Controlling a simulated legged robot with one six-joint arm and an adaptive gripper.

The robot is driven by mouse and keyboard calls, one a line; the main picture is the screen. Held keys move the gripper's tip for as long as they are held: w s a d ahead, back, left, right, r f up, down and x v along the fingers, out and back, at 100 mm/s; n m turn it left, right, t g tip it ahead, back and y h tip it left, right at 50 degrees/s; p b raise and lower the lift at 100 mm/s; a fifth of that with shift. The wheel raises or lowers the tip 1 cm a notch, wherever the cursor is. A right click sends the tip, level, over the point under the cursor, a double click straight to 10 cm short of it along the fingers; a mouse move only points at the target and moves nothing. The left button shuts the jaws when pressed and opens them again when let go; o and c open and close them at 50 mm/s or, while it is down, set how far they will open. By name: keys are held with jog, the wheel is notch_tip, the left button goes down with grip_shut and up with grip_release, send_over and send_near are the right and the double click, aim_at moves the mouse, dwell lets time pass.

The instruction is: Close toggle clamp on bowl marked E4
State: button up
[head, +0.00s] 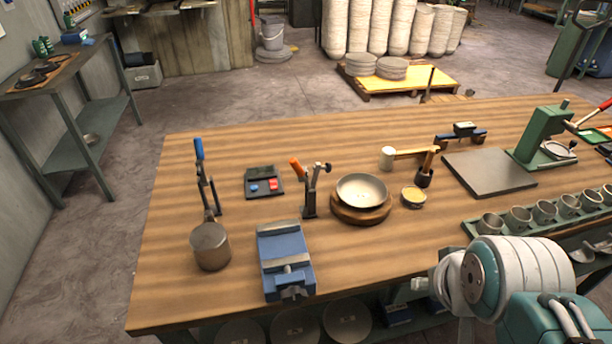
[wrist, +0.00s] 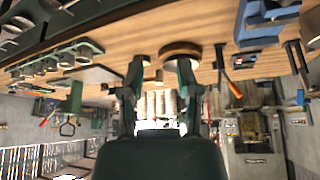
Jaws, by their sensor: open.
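A grey metal bowl (head: 361,190) sits upright on a round wooden base (head: 345,213) on the workbench. A toggle clamp (head: 310,200) with an orange handle (head: 296,168) stands just left of it. Its handle leans up and left, and its pressing tip (head: 322,168) is raised, apart from the bowl. No E4 mark is readable. In the wrist view, the picture is upside down; the wooden base (wrist: 180,49) and the orange handle (wrist: 233,87) show beyond my gripper (wrist: 160,72). My gripper is open and empty, away from the clamp. The head view does not show its fingers.
A blue vise (head: 285,262), a metal pot (head: 210,248) and a blue-handled lever tool (head: 201,165) stand left. The front middle of the bench (head: 375,255) is clear.

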jog(key=shift+w+a, duration=0.1)
jog(key=shift+w, duration=0.05)
grip_shut()
jog(key=w+a+f+n+t+y, duration=0.2)
jog(key=w+a+n+t, duration=0.1)
jog(key=w+a+n, duration=0.35)
jog(key=w+a+f+n+t+y, duration=0.1)
jog(key=w+a+f+n+t, duration=0.1)
jog(key=w+a+n, duration=0.5)
jog(key=w+a+f+n+t+y, duration=0.1)
jog(key=a+n, duration=0.2)
jog(key=n, duration=0.1)
jog(key=w+a+f+n+t, duration=0.1)
jog(key=a+f+n+t, duration=0.1)
jog(key=a+n, duration=0.1)
jog(key=w+a+f+n+t+y, duration=0.1)
jog(key=w+a+n+t, duration=0.1)
jog(key=a+n, duration=0.2)
jog(key=shift+w+f+n+y, duration=0.1)
jog(key=shift+f+n+y, duration=0.15)
jog(key=shift+n+y, duration=0.1)
jog(key=shift+s+a+f+n+t, duration=0.1)
jog(key=shift+s+a+n+t, duration=0.25)
jog(key=shift+n+t, duration=0.35)
jog(key=w+r, duration=0.1)
jog(key=w, duration=1)
jog(key=shift+w+r, duration=0.35)
jog(key=shift+w, duration=0.05)
